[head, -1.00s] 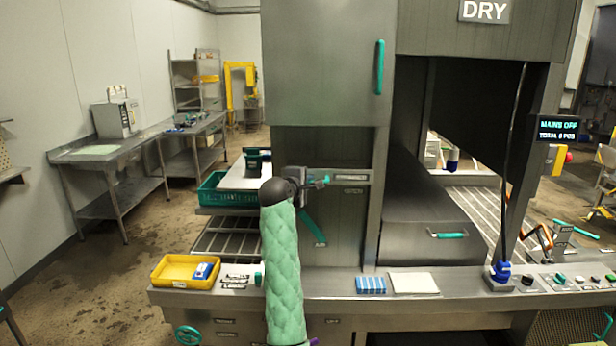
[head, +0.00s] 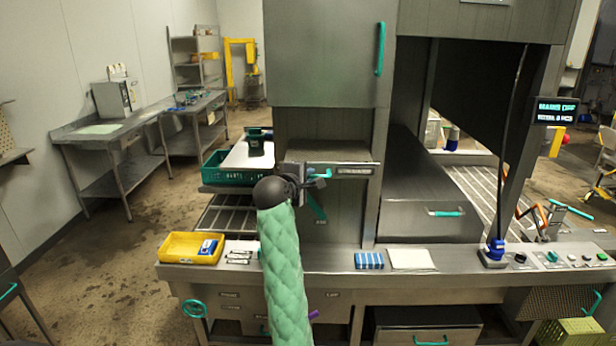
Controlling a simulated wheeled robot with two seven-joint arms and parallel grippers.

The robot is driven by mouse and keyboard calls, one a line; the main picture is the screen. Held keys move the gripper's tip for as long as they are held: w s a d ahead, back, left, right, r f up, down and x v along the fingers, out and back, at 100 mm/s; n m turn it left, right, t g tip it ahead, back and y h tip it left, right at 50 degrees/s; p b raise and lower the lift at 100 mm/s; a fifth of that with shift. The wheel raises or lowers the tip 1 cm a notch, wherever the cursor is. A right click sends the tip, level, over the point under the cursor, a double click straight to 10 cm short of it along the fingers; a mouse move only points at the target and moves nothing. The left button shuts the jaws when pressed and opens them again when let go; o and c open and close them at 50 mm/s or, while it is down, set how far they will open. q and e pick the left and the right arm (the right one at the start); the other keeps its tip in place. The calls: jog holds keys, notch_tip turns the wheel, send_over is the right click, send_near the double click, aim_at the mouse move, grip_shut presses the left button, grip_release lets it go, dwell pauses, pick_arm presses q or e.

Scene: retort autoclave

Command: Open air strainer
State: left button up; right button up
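My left arm, in a green padded sleeve, comes up from the bottom in the head view. Its gripper (head: 314,181) is at the dark recessed panel (head: 340,215) of the machine, just under a grey ledge with a small label. A small label sits under the lever, too small to read surely. I cannot single out the air strainer by sight. My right gripper is not in view.
On the counter are a yellow tray (head: 180,248) with a blue box, a blue striped pad (head: 369,261) and a white cloth (head: 411,259). A teal crate (head: 222,172) stands behind left. A grey drawer front with a teal handle (head: 445,213) is at right. Floor at left is clear.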

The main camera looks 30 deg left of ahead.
pick_arm(q)
jog(key=o, duration=0.4)
jog(key=shift+s, duration=0.35)
jog(key=shift+b+v, duration=1.55)
jog(key=shift+v, duration=1.95)
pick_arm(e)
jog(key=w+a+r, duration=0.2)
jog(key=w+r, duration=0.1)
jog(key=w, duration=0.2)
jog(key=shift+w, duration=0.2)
